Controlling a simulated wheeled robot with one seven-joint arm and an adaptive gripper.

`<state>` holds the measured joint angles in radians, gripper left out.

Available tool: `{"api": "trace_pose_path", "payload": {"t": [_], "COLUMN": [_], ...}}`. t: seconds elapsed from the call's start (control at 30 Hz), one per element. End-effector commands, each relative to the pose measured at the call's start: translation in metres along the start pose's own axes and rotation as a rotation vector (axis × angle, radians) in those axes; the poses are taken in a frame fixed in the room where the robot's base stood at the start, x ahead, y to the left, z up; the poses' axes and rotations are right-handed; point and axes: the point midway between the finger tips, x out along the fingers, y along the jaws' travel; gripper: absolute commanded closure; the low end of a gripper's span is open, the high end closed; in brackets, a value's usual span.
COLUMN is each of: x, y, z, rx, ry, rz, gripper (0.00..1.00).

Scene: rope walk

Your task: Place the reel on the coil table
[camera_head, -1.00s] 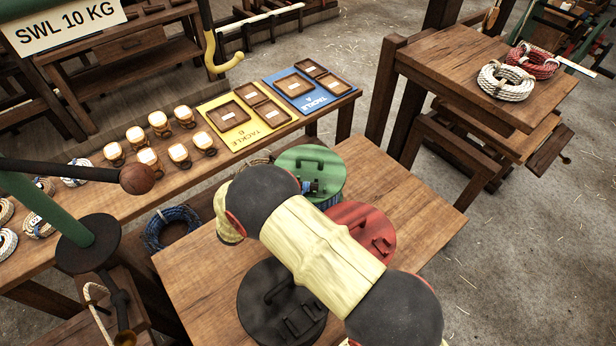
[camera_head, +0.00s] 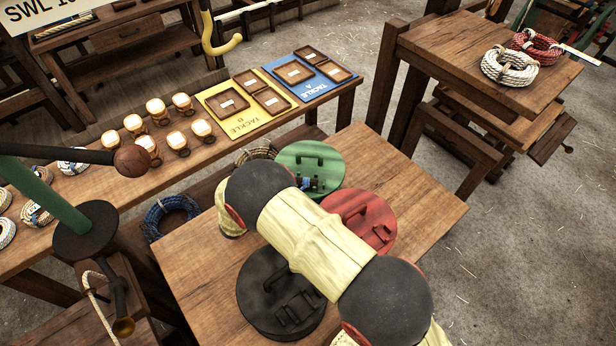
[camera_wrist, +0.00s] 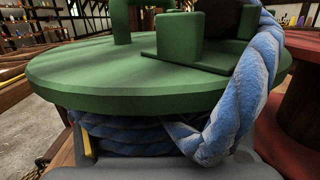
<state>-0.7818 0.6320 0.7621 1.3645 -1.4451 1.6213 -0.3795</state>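A green reel (camera_head: 318,158) stands on the near wooden table, beside a red reel (camera_head: 378,226) and a black reel (camera_head: 262,300). In the wrist view the green reel (camera_wrist: 150,78) fills the picture, with blue rope (camera_wrist: 125,135) wound under its lid and a thick strand rising over the lid at the right. The red reel (camera_wrist: 300,108) shows at the right edge. My gripper is hidden behind my arm in the head view. Only a blurred grey shape lies along the wrist view's bottom, so its fingers cannot be made out. A wooden table (camera_head: 460,55) holding rope coils stands at upper right.
White (camera_head: 509,69) and red (camera_head: 538,45) coils lie on the far table's right part; its left part is bare. Open floor lies right.

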Motion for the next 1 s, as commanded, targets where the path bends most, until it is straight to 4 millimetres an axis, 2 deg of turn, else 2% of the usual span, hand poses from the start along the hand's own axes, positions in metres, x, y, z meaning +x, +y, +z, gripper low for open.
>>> {"api": "trace_pose_path", "payload": {"t": [0.2, 0.57, 0.77, 1.0], "x": [0.000, 0.000, -0.027, -0.077], "y": [0.000, 0.000, 0.001, 0.001], "z": [0.000, 0.003, 0.003, 0.003], "rx": [0.000, 0.000, 0.000, 0.000], "ry": [0.000, 0.000, 0.000, 0.000], "rz": [0.000, 0.000, 0.004, 0.003], "gripper": [0.08, 0.08, 0.08, 0.08]}}
